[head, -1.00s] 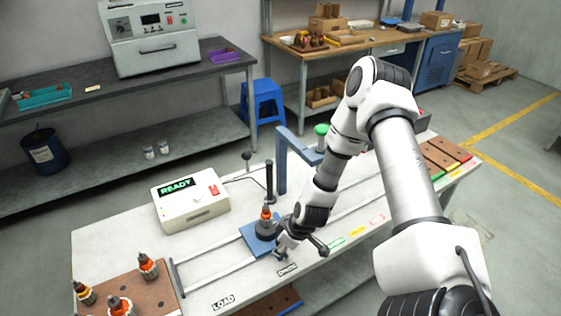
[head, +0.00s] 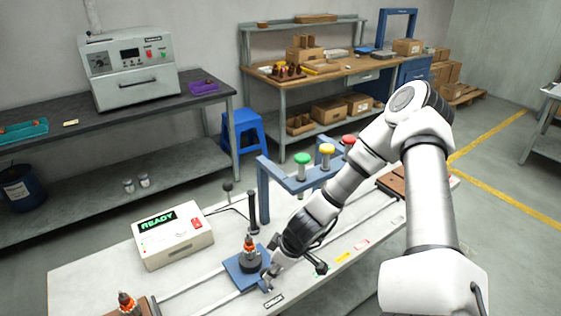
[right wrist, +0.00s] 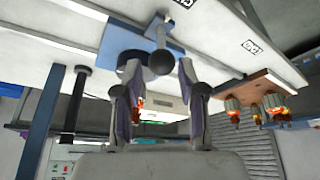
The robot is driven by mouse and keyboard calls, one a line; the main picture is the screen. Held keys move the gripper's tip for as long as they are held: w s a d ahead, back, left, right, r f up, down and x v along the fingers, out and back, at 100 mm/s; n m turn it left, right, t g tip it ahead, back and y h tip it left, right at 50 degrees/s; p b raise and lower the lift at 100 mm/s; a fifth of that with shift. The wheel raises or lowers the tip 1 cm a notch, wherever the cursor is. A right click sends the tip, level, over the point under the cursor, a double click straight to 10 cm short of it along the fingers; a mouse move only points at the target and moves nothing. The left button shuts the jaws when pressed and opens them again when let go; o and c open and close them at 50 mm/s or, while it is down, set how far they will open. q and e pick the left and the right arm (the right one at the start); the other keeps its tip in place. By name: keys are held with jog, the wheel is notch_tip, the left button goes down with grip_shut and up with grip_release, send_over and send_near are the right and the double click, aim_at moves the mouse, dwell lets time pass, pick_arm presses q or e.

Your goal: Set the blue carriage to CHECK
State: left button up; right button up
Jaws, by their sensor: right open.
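The blue carriage (head: 235,275) sits on the rails and carries an armature (head: 249,246) with orange windings on a dark round base. The small label (head: 273,300) at the table's front edge is beside the carriage; its word is hard to read now. In the right wrist view, the blue carriage (right wrist: 120,37) shows with its dark ball knob (right wrist: 162,63). My right gripper (right wrist: 159,72) is open, its fingertips on either side of the knob; I cannot tell if they touch it. It also shows in the head view (head: 268,279) at the carriage's front side. My left gripper is out of view.
A control box (head: 173,236) reading READY stands behind the rails. A blue frame (head: 263,190) with green, yellow and red knobs spans behind my right arm. A brown board with armatures (right wrist: 270,88) lies at the LOAD end.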

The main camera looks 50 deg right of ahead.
jog(key=v, duration=0.5)
jog(key=shift+r, duration=0.2)
jog(key=shift+s+f, duration=0.1)
dwell(0.4)
